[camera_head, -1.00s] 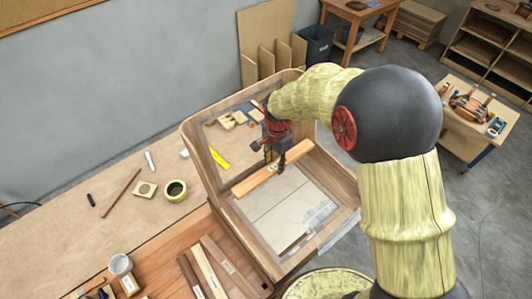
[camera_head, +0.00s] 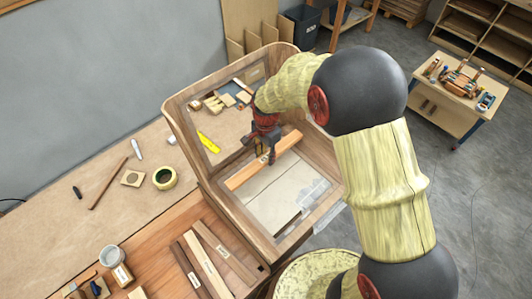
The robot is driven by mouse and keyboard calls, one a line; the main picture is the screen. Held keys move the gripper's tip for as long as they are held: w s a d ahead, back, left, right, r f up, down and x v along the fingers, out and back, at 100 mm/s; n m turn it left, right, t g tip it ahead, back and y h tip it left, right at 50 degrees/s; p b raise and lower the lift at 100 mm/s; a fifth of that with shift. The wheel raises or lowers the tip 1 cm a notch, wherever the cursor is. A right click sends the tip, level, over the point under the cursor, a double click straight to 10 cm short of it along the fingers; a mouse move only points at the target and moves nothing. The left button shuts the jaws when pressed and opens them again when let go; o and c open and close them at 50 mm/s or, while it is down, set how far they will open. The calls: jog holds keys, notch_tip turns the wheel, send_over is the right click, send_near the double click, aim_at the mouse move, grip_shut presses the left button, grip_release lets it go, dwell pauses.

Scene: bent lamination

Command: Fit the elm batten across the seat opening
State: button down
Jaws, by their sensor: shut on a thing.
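A light orange-brown batten (camera_head: 248,173) lies slantwise over the seat opening (camera_head: 285,198) of the bent wooden chair frame (camera_head: 232,208). My gripper (camera_head: 263,158) points down and is shut on the batten near its middle. The batten's left end is close to the frame's left side, below the back opening. Its right end is near the right inner side. I cannot tell whether either end touches the frame. Several other strips (camera_head: 208,262), dark, pale and brown with small labels, lie side by side on the bench at the front.
The frame's tall back, with an opening, rises behind the gripper. A tape roll (camera_head: 164,178), a square piece with a hole (camera_head: 132,178), a thin stick (camera_head: 108,184) and a yellow tool (camera_head: 208,142) lie on the bench. A tin (camera_head: 111,257) stands at the front left.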

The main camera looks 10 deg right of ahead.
aim_at(266, 173)
jog(key=shift+f+b, duration=2.25)
jog(key=shift+f, duration=1.55)
jog(key=shift+f+b, duration=0.45)
jog(key=shift+f, duration=0.15)
jog(key=c, duration=1.3)
grip_release()
jog(key=shift+s, duration=0.1)
jog(key=shift+r+p, duration=4.35)
jog(key=shift+r, duration=3.7)
